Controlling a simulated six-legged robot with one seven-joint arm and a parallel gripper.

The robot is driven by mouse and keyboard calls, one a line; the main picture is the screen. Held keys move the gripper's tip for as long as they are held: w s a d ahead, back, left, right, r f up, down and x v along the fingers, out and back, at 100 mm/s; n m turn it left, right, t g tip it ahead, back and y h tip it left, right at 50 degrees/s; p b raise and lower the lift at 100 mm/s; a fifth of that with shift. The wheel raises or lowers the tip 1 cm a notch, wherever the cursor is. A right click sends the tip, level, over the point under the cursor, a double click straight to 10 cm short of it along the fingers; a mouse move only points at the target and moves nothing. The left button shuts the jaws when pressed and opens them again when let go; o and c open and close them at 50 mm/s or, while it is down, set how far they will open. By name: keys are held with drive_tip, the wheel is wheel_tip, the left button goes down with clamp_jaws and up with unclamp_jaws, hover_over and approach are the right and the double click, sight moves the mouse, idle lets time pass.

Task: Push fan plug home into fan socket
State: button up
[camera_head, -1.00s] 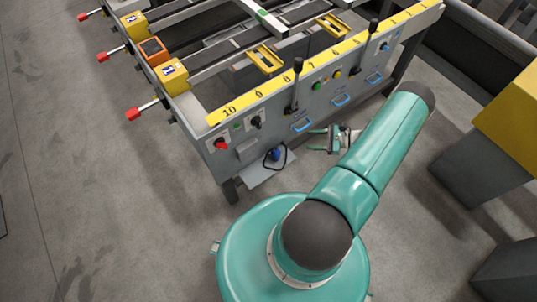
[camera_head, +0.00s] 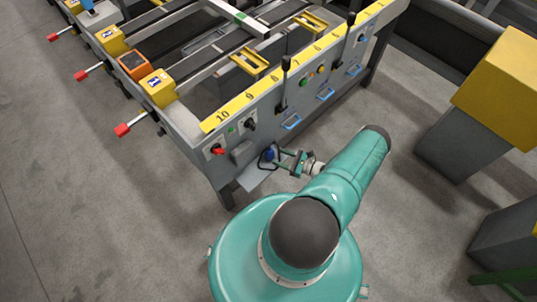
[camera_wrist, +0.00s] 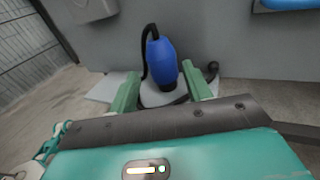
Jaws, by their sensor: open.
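The fan plug (camera_wrist: 162,62) is a blue, rounded plug with a black cable, standing in front of the grey table panel in the wrist view. In the head view the blue plug (camera_head: 268,154) is small, low on the panel near its left end. My gripper (camera_head: 285,158) points at it from the right. In the wrist view the green fingers of my gripper (camera_wrist: 160,92) are apart, one on each side below the plug, and nothing is visibly held between them. A pale grey round part shows under the plug. I cannot make out the fan socket for certain.
The panel carries blue handles (camera_head: 291,122), a red knob (camera_head: 217,149) and black levers (camera_head: 286,66). A grey box (camera_head: 241,152) sits just left of the plug. A yellow-topped block (camera_head: 500,85) stands at right. The floor at left is clear.

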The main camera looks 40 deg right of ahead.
sight(269, 154)
drive_tip(key=x, duration=0.6)
drive_tip(key=shift+w+f, duration=0.1)
drive_tip(key=shift+d, duration=0.1)
drive_tip(key=c, duration=0.8)
drive_tip(key=shift+c, duration=0.2)
